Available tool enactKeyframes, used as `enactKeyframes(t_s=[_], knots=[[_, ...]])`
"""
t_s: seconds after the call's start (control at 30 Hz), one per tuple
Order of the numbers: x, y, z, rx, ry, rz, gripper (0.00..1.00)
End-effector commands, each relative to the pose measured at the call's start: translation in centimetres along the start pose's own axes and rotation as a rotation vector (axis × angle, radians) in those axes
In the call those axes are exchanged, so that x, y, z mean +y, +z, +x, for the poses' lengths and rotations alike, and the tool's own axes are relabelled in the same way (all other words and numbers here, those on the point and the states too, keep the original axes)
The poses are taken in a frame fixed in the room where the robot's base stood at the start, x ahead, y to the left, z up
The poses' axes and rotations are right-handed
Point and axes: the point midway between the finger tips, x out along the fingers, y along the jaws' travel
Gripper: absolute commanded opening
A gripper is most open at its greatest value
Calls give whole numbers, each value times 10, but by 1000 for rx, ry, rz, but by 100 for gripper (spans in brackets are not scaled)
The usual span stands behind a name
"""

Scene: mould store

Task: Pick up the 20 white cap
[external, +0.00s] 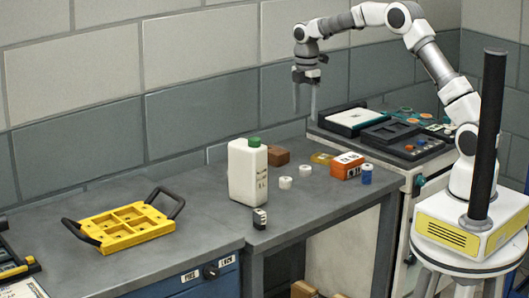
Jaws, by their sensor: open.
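Two small white caps stand on the grey bench to the right of the white jug: one cap (285,183) nearer the front, the other cap (305,170) a little behind it and to the right. Any number on either is too small to read, so I cannot tell which is the 20 cap. My gripper (304,106) hangs in the air above the back of the bench, well above both caps. Its fingers point down, apart, with nothing between them.
A tall white jug (247,175) with a green lid stands left of the caps. An orange box (347,166) and a blue jar (367,175) stand right. A brown block (278,155) is behind. A small black-and-white item (260,219) is in front. A yellow tray (128,228) lies left.

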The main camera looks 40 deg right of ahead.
Motion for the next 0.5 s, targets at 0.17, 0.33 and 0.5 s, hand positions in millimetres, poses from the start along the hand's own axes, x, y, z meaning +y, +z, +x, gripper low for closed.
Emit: enactKeyframes(t_s=[0.17,0.33,0.5], knots=[[3,0,18,1,-9,-20,79],[1,0,54,0,-11,-19,79],[1,0,90,0,-10,-19,79]])
